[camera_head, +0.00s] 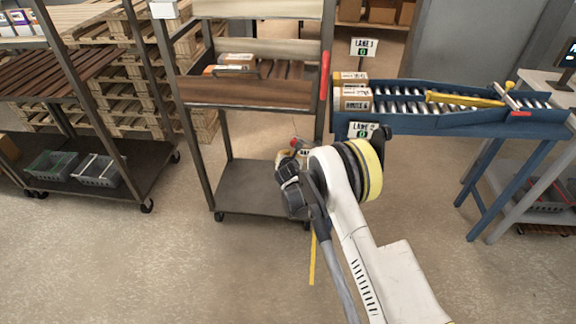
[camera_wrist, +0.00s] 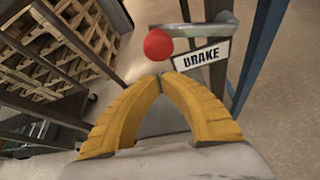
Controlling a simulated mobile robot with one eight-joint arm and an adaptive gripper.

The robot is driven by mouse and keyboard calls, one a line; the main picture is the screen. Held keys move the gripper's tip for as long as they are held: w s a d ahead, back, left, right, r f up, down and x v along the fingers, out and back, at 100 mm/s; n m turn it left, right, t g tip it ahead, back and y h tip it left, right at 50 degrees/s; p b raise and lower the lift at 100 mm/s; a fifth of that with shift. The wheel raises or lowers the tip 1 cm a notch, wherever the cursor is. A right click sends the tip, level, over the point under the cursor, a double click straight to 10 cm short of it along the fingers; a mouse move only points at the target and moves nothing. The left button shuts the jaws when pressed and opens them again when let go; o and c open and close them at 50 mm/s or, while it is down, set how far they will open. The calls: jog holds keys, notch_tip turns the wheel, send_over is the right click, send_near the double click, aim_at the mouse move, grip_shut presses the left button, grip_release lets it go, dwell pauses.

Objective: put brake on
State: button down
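The brake lever ends in a red ball knob (camera_wrist: 158,44) on a grey bar, with a white BRAKE plate (camera_wrist: 203,62) beside it in the wrist view. In the head view the red knob (camera_head: 295,141) shows small at the lower right of the brown-shelved cart (camera_head: 245,93), partly hidden by my arm. My gripper (camera_wrist: 163,76) has yellow fingers whose tips meet, with nothing seen between them. The tips appear just below the knob in the picture; whether they touch it I cannot tell. In the head view the fingers are mostly hidden behind my wrist.
A blue roller conveyor (camera_head: 445,118) with a yellow bar (camera_head: 464,100) stands right of the cart, with boxes (camera_head: 352,98) at its left end. Wooden pallets (camera_head: 125,105) are stacked behind. Another shelf cart (camera_head: 65,85) stands left. The floor in front is clear, with a yellow line (camera_head: 312,260).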

jog(key=shift+w+d+r, duration=0.1)
jog(key=shift+d+r, duration=0.05)
jog(key=shift+r, duration=0.45)
jog(key=shift+r, duration=0.3)
